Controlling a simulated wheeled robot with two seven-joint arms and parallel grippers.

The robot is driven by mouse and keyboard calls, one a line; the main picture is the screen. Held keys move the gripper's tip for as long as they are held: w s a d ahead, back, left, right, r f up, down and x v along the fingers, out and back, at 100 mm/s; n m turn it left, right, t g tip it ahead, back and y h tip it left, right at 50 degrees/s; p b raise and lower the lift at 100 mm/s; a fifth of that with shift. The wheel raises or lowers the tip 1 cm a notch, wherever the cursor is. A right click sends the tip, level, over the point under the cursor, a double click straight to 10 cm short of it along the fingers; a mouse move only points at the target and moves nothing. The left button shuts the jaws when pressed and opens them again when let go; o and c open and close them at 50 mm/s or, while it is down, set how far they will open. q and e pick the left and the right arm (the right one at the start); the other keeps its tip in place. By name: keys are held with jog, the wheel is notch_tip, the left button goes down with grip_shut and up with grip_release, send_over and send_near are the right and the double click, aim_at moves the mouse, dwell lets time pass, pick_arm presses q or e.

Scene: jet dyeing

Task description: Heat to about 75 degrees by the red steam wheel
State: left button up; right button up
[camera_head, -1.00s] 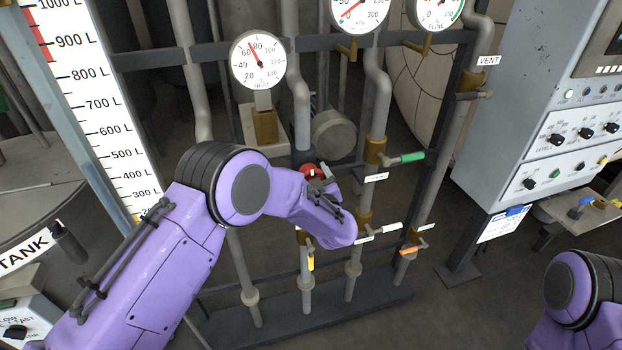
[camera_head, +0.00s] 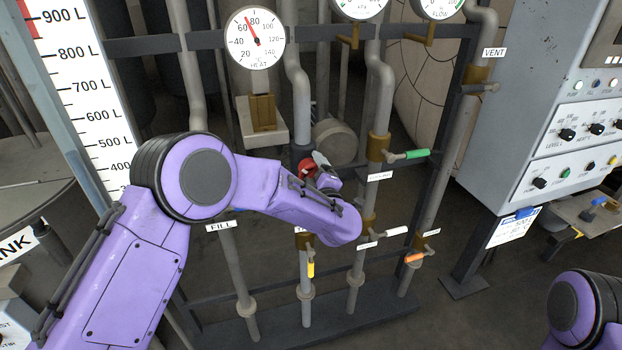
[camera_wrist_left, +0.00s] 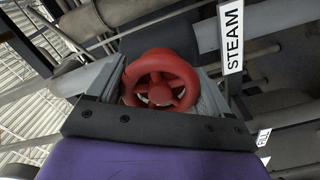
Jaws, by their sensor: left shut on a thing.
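The red steam wheel (camera_head: 307,168) sits on a vertical pipe, mostly hidden behind my left wrist in the head view. In the left wrist view the red spoked wheel (camera_wrist_left: 160,80) lies between my two fingers, next to a white STEAM label (camera_wrist_left: 231,38). My left gripper (camera_wrist_left: 155,92) is shut on the wheel's rim. The round HEAT dial (camera_head: 256,38) stands above and left of the wheel; its red needle points between 60 and 80, roughly 70. My right gripper is out of view.
Close by on the pipes are a green-handled valve (camera_head: 408,154), a white handle (camera_head: 397,231), a yellow handle (camera_head: 311,269) and an orange handle (camera_head: 413,257). A control cabinet (camera_head: 500,130) stands right; a litre scale (camera_head: 85,90) stands left.

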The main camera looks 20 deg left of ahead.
pick_arm(q)
jog(key=shift+f+n, duration=0.1)
jog(key=shift+n, duration=0.3)
jog(key=o, duration=1)
jog(key=shift+d, duration=0.1)
jog(key=shift+c, duration=0.2)
jog(key=shift+b, duration=0.3)
jog(key=b+v, duration=0.2)
jog(key=v, duration=0.8)
jog(key=shift+s+d, duration=0.2)
jog(key=shift+s, duration=0.05)
